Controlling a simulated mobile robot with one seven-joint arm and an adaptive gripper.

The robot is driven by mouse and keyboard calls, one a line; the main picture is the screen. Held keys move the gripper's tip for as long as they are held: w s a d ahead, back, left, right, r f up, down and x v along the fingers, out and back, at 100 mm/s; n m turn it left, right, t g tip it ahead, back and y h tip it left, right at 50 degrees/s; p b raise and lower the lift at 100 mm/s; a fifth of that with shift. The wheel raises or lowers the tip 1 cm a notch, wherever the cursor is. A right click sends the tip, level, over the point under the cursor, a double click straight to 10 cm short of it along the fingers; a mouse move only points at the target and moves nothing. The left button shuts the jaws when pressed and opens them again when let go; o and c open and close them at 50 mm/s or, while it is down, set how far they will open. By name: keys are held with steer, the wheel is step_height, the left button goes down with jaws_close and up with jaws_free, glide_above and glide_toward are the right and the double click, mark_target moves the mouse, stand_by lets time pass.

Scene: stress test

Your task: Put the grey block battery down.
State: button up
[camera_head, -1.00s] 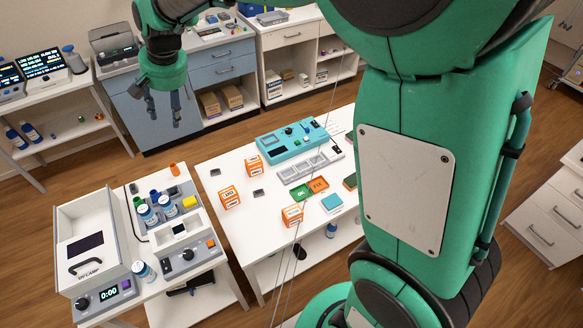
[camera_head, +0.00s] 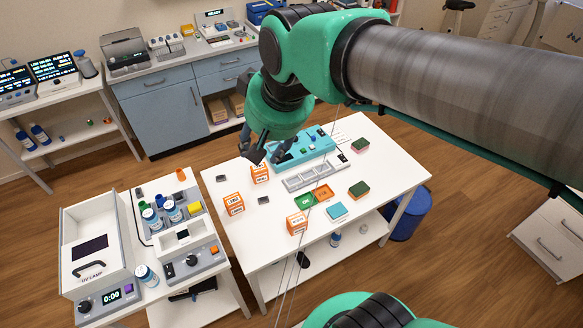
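My gripper (camera_head: 264,153) points down over the back left of the white table (camera_head: 385,178), in front of the teal device and close above an orange-and-white box. Its dark fingers overlap the device in view, and I cannot tell how far apart they are or whether anything is between them. No grey block battery can be made out in the gripper. Two small dark grey blocks lie on the table, one near the left edge (camera_head: 221,178) and one further right (camera_head: 263,200). They are too small to identify as batteries.
The teal device (camera_head: 318,150) and a grey compartment tray (camera_head: 307,180) stand behind green and orange pads (camera_head: 322,192). Several orange-and-white boxes (camera_head: 233,204) stand at left and front. A teal block (camera_head: 337,211) and dark green blocks (camera_head: 359,189) lie right. The table's right end is mostly clear.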

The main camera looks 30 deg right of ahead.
steer(key=s+d+f, duration=0.2)
steer(key=s+d, duration=0.1)
steer(key=s, duration=0.6)
steer(key=shift+s+f+n+h, duration=0.2)
steer(key=shift+f+n+h, duration=0.1)
steer(key=shift+f+h, duration=0.1)
step_height(320, 180, down, 6)
steer(key=b, duration=0.5)
steer(key=shift+r+b, duration=0.2)
steer(key=shift+b, duration=0.15)
steer(key=shift+o, duration=0.4)
steer(key=shift+w, duration=0.15)
